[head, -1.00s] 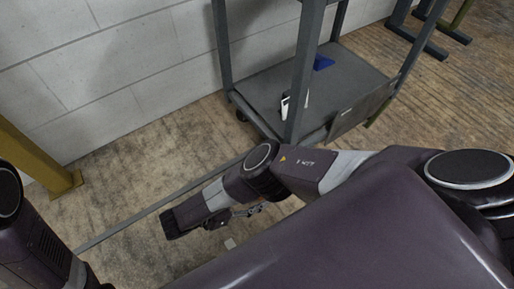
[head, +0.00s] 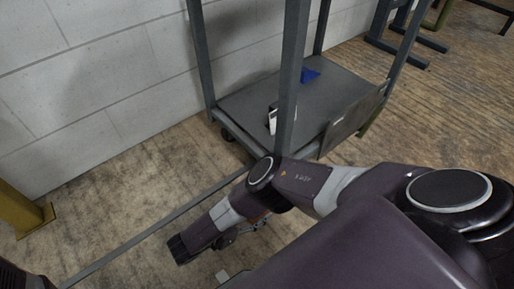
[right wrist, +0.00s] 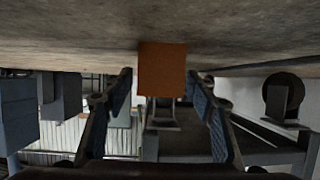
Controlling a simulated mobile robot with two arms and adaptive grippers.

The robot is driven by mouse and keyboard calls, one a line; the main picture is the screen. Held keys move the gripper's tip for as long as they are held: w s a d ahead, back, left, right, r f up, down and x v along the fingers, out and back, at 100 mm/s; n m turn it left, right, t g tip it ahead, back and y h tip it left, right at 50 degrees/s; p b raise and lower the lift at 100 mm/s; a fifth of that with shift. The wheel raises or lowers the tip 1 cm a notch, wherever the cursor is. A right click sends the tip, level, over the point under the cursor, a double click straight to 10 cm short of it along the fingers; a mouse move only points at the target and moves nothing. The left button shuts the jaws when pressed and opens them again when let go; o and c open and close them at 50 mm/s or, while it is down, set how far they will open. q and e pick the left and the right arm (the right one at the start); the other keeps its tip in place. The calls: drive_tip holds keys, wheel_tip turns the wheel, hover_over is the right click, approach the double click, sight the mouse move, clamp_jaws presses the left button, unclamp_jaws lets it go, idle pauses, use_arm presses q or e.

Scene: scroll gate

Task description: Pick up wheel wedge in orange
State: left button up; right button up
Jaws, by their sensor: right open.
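The orange wheel wedge (right wrist: 162,68) shows as an orange block in the upper middle of the right wrist view, against the floor. It appears between the two fingers of my right gripper (right wrist: 162,92), which are spread apart, with gaps on both sides of it. The frames do not show the fingers touching it. In the head view my right arm reaches in from the right and bends down towards the floor; its gripper is mostly hidden behind the arm, and I cannot clearly make out the wedge there. My left gripper is out of view.
A grey metal cart (head: 252,108) stands by the white block wall (head: 105,75), with a blue item (head: 309,75) and a white-and-black item (head: 273,118) on its shelf. A yellow post (head: 25,215) stands at the left. The floor (head: 130,210) between them is mostly clear.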

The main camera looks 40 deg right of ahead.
drive_tip(key=shift+b+x, duration=0.4)
drive_tip(key=shift+x, duration=0.7)
drive_tip(key=c, duration=1.4)
drive_tip(key=shift+o, duration=0.2)
